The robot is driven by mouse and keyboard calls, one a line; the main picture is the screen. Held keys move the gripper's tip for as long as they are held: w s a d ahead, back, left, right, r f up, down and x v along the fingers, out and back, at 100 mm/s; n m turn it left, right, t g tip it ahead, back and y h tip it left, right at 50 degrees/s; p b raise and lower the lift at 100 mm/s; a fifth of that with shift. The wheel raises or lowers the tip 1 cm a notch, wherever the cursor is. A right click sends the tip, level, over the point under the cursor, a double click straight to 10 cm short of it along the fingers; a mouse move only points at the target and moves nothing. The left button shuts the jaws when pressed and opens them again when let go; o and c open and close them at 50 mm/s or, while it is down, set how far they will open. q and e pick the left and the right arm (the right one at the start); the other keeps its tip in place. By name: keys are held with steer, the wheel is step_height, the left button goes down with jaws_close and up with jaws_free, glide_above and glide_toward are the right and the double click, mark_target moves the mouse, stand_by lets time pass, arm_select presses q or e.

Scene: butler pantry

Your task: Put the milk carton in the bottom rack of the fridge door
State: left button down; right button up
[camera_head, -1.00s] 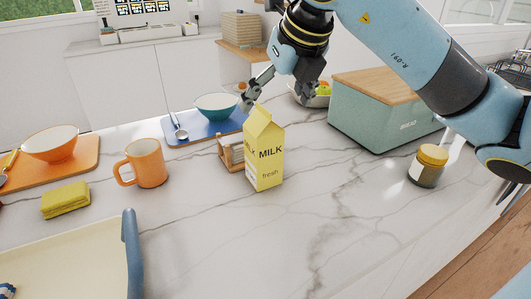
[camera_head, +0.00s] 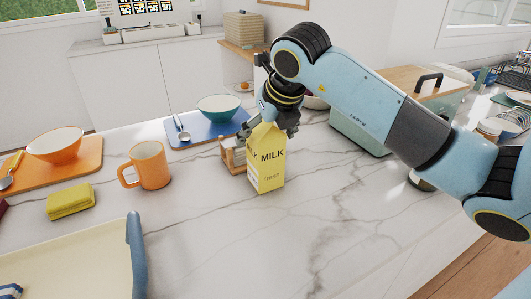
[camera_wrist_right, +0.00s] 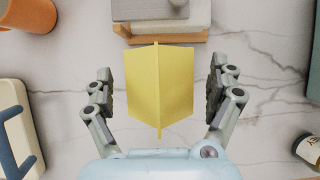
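The yellow milk carton (camera_head: 266,168) stands upright on the marble counter in the head view. My right gripper (camera_head: 268,130) is at its top, with fingers to either side. In the right wrist view the carton's gabled top (camera_wrist_right: 160,90) lies between the two fingers of my right gripper (camera_wrist_right: 161,90), which are open with a gap on each side. The fridge and its door rack are not in view. My left gripper is not in view.
A wooden holder (camera_head: 232,156) stands close behind the carton. An orange mug (camera_head: 150,165), yellow sponge (camera_head: 70,201) and cream tray (camera_head: 75,262) are to the left. A green bread box (camera_head: 357,132) stands right. The counter in front is clear.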

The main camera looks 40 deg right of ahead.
steer(key=shift+r, duration=0.1)
steer(key=c, duration=1.8)
steer(key=shift+o, duration=0.2)
